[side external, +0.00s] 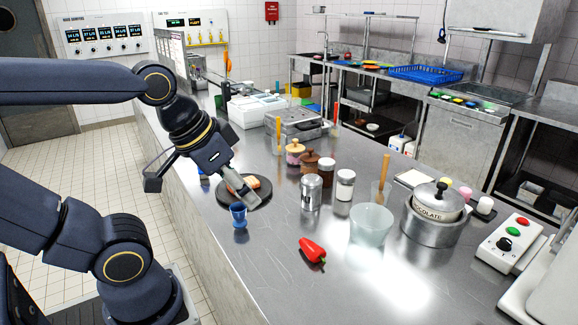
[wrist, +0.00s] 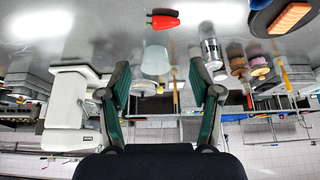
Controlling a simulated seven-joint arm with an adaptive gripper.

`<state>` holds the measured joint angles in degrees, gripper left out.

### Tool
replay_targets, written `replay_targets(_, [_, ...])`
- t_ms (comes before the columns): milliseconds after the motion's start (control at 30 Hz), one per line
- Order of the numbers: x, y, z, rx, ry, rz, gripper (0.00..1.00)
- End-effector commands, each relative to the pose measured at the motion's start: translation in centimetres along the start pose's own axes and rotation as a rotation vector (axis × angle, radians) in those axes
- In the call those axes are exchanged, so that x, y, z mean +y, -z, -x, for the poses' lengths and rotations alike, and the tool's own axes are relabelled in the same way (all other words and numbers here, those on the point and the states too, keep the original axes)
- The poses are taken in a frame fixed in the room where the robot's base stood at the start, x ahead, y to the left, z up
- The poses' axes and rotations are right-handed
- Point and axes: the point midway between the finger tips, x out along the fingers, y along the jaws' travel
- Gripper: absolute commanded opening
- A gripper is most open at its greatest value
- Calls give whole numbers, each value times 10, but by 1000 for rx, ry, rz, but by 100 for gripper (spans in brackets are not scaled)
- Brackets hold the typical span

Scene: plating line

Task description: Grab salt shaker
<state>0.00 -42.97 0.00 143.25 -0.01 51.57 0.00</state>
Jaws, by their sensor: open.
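I cannot tell for sure from labels which one is the salt shaker. My gripper (side external: 242,187) is open and empty, above the dark plate and left of the shaker, apart from it. In the wrist view, which looks upside down, the gripper's fingers (wrist: 159,78) are spread wide and the metal shaker (wrist: 210,50) shows beyond the right finger.
A red pepper (side external: 312,250) and a pale bowl (side external: 371,225) lie to the right. Wooden-lidded jars (side external: 295,152) stand behind.

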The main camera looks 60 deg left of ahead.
Motion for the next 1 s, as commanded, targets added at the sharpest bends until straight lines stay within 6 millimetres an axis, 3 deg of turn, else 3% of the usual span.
replay_targets(267, [0, 0, 0, 0, 0, 0, 96])
replay_targets(633, [0, 7, 1, 32, 1, 15, 96])
replay_targets(733, [-7, 48, 9, 147, 6, 59, 96])
replay_targets(833, [-23, 92, 1, 204, 21, 128, 96])
replay_targets(1000, [-70, 158, -41, 236, 82, 246, 96])
